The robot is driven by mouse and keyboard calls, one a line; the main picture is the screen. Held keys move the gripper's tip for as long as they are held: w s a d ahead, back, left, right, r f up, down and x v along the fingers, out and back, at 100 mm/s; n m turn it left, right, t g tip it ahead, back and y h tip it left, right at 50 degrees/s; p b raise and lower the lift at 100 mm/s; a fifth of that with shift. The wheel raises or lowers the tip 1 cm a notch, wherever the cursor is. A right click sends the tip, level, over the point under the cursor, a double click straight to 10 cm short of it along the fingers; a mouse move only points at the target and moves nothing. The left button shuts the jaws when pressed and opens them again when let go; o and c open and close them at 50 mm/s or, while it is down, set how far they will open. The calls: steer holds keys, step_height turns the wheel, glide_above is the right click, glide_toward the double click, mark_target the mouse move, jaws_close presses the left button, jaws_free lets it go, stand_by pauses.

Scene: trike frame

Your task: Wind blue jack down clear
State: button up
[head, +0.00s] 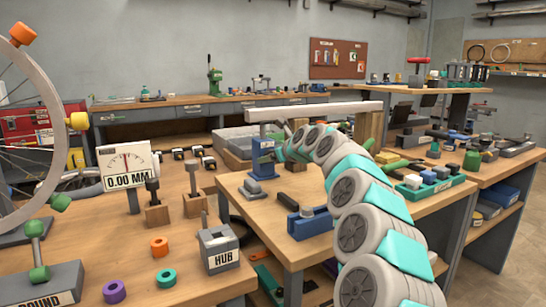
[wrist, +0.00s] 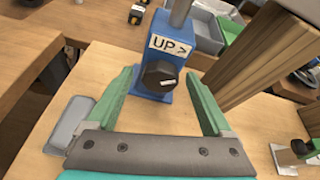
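The blue jack (head: 263,157) stands upright on the middle bench, under the left end of a long grey beam (head: 315,111). In the wrist view the jack (wrist: 153,24) shows a white "UP >" label (wrist: 170,46), a dark faceted knob (wrist: 160,74) and a grey post rising from its top. My gripper (wrist: 160,78) is open, with green fingers to the left and right of the knob. I see no clear contact with the knob. In the head view my arm reaches in from the lower right, and its end partly hides the jack's right side.
A wooden post (head: 369,128) stands beneath the beam; a wooden upright is close right of my gripper in the wrist view (wrist: 262,52). A grey block (wrist: 75,122) lies left. A gauge (head: 126,166) reads 0.00 MM. A blue clamp-like tool (head: 310,222) sits on the bench's near edge.

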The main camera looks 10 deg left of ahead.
steer(key=v, duration=0.7)
steer(key=shift+s+d+b, duration=0.2)
steer(key=shift+s+b, duration=0.1)
steer(key=shift+b, duration=0.15)
steer(key=shift+o, duration=0.2)
steer(key=shift+d+r, duration=0.1)
steer(key=shift+r, duration=0.05)
